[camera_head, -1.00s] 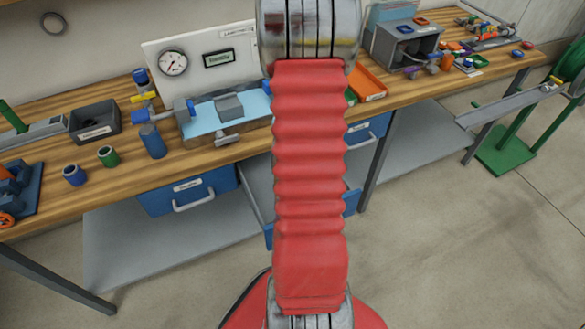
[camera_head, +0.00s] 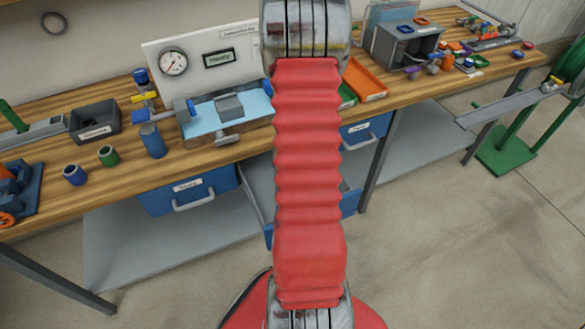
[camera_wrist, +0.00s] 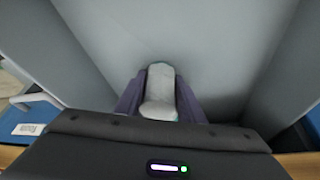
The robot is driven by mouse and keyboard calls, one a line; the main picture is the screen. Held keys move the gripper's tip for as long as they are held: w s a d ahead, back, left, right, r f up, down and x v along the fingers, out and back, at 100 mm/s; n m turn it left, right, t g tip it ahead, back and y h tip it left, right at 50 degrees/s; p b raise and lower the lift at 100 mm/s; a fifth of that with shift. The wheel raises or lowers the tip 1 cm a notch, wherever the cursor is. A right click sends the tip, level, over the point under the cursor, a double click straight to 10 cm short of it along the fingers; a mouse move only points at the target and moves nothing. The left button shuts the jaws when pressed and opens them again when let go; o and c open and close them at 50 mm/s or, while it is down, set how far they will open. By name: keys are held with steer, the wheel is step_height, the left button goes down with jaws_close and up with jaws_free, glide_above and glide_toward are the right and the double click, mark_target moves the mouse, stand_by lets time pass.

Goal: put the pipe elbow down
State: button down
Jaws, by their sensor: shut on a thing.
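My gripper (camera_wrist: 159,78) shows in the wrist view, its purple fingers shut on a pale grey-white rounded piece, the pipe elbow (camera_wrist: 160,97). The elbow points away from the wrist, between the two fingers. Plain grey surfaces (camera_wrist: 215,50) lie behind and around it. I cannot tell whether the elbow touches any of them. In the head view my gripper and the elbow are hidden behind my red arm.
A labelled blue drawer (camera_head: 188,190) is left of my arm, under the wooden bench (camera_head: 60,205); its front also shows in the wrist view (camera_wrist: 20,122). A lower grey shelf (camera_head: 165,240) looks clear. Blue and green fittings (camera_head: 108,156) and a dark bin (camera_head: 95,124) stand on the bench.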

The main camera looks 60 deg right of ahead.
steer(key=shift+f, duration=0.1)
steer(key=c, duration=1.2)
jaws_free()
steer(key=shift+o, duration=0.2)
steer(key=v, duration=1.2)
